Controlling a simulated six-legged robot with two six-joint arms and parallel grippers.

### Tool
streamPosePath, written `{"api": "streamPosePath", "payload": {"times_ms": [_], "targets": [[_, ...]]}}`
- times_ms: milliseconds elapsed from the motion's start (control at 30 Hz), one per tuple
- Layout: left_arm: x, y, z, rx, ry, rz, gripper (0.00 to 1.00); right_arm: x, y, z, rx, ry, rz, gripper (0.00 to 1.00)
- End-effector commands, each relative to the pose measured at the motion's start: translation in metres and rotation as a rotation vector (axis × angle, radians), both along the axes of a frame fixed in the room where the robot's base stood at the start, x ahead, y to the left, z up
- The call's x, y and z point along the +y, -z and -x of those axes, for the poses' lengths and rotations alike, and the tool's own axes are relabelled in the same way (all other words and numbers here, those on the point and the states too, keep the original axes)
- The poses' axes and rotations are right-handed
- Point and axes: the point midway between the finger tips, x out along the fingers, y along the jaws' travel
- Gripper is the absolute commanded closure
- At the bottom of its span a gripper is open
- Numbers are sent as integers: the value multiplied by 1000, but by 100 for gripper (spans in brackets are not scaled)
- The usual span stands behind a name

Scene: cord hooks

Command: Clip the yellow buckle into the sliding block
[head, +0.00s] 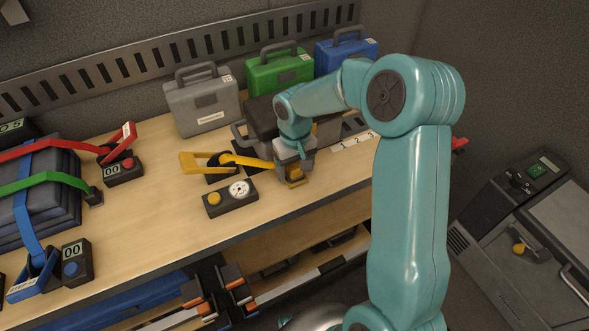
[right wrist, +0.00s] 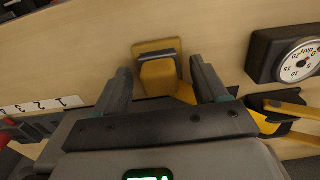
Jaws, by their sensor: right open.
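The yellow buckle (head: 295,181) lies on the bench top near its front edge, at the end of a yellow strap (head: 245,160). The right wrist view shows the buckle (right wrist: 152,48) as a yellow plate with a dark bar across it. My right gripper (head: 293,170) points down at it. Its open fingers (right wrist: 160,68) stand on either side of the buckle, with visible gaps. The strap (right wrist: 187,93) runs beneath the gripper. I cannot pick out the sliding block for sure; my right arm covers part of the bench near the numbered strip (right wrist: 40,105). My left gripper is not in view.
A black gauge box (head: 231,198) with a yellow button stands left of the buckle. Grey (head: 203,100), green (head: 280,70) and blue (head: 345,55) cases line the back. Strapped dark cases (head: 38,200) stand far left.

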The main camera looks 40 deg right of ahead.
Motion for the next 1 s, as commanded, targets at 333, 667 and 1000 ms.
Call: {"api": "streamPosePath", "payload": {"times_ms": [333,667,1000], "targets": [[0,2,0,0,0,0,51,0,0,0,0,0,0,28],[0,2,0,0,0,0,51,0,0,0,0,0,0,90],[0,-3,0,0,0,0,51,0,-7,0,0,0,0,100]]}}
